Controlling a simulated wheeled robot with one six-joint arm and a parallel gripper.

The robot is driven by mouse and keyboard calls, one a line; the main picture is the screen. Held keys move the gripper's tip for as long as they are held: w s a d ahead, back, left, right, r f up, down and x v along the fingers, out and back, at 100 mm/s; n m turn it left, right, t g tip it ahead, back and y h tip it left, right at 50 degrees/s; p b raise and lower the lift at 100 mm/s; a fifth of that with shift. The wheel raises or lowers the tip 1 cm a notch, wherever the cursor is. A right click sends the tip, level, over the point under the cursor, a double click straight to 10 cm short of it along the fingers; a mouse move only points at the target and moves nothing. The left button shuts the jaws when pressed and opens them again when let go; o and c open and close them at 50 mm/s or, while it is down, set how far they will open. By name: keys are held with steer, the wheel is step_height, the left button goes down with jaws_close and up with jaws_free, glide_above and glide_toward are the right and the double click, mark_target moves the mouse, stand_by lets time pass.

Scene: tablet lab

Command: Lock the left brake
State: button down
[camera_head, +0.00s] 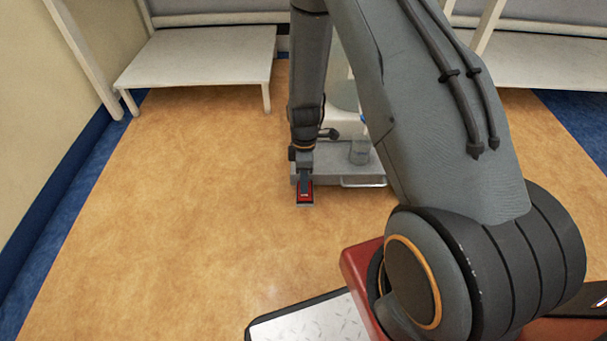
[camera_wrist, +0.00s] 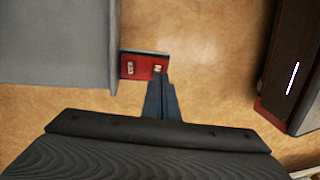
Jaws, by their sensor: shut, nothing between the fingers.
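The red brake pedal (camera_head: 305,194) with pale markings sticks out from the front left of a low grey cart base (camera_head: 335,172). In the wrist view the red pedal (camera_wrist: 130,66) lies beside the edge of the grey cart body (camera_wrist: 60,45). My gripper (camera_head: 305,178) points down at the pedal. Its fingers are shut with nothing between them. In the wrist view the tips of my gripper (camera_wrist: 160,78) overlap the pedal's right end. I cannot tell whether they touch it. My arm hides part of the cart and any right-hand brake.
A clear container (camera_head: 360,152) stands on the cart base, and a metal handle (camera_head: 363,183) runs along its front edge. A white table (camera_head: 200,55) stands at the back left. The tan floor (camera_head: 180,200) left of the cart is clear.

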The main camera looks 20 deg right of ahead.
step_height(320, 180, down, 2)
steer(key=shift+s+f+b, duration=0.1)
steer(key=shift+b, duration=0.3)
steer(key=shift+s, duration=0.1)
steer(key=shift+s+a+f+p, duration=0.1)
steer(key=shift+s+f+p, duration=0.15)
steer(key=shift+p, duration=0.15)
steer(key=shift+w, duration=0.15)
steer(key=shift+w+d+r, duration=0.25)
steer(key=shift+w+r, duration=0.05)
steer(key=shift+w, duration=0.4)
